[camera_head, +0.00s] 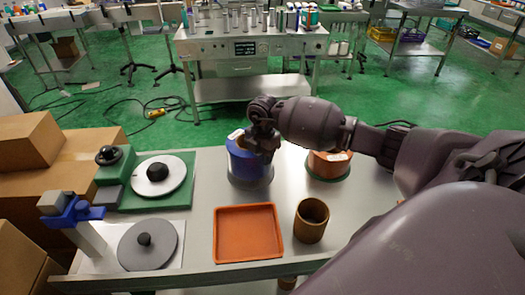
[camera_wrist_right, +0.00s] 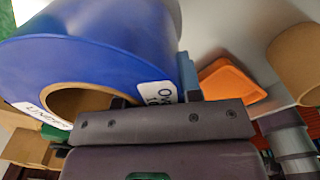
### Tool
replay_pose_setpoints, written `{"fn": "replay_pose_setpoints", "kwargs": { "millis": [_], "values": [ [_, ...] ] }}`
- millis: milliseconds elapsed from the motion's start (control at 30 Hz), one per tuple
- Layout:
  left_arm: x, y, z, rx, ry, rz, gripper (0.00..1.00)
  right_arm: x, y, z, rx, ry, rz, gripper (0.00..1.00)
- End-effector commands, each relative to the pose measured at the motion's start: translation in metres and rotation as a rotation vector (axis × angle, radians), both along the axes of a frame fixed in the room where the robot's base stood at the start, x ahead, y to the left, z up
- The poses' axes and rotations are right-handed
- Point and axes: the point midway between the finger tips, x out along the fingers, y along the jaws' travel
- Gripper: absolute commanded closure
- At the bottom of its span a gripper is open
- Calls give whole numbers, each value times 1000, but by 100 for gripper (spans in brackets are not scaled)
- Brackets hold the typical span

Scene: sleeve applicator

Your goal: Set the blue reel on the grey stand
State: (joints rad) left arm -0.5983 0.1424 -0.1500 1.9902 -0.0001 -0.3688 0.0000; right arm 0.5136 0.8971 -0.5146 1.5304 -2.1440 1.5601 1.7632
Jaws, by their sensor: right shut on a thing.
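The blue reel (camera_head: 247,165), with a brown core and white labels, is upright at the middle back of the table. My right gripper (camera_head: 262,143) reaches down from above and is shut on its upper rim. In the right wrist view the reel (camera_wrist_right: 90,62) fills the upper left, close against the jaws. A round grey base (camera_head: 248,183) shows directly below the reel; I cannot tell whether they touch. A grey disc with a dark knob (camera_head: 148,245) lies at the front left. I cannot tell which grey piece is the stand. My left gripper is not in view.
An orange tray (camera_head: 247,234) and a brown tube (camera_head: 311,220) stand in front of the reel. A copper-coloured reel (camera_head: 328,164) sits on a green base to its right. A green unit with a white disc (camera_head: 158,177) is at left, beside cardboard boxes (camera_head: 60,165).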

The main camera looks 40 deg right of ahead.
Motion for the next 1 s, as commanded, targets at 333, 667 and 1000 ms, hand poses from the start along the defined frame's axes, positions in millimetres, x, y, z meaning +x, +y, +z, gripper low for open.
{"fn": "replay_pose_setpoints", "kwargs": {
  "millis": [333, 667, 1000],
  "values": [
    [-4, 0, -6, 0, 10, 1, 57, 2, 0, -26, 0, -6, 1, 100],
    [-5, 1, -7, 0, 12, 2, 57, 0, 0, -30, 0, 1, 0, 64],
    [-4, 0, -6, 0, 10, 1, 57, 0, 0, -30, 0, 1, 0, 42]
  ]
}}
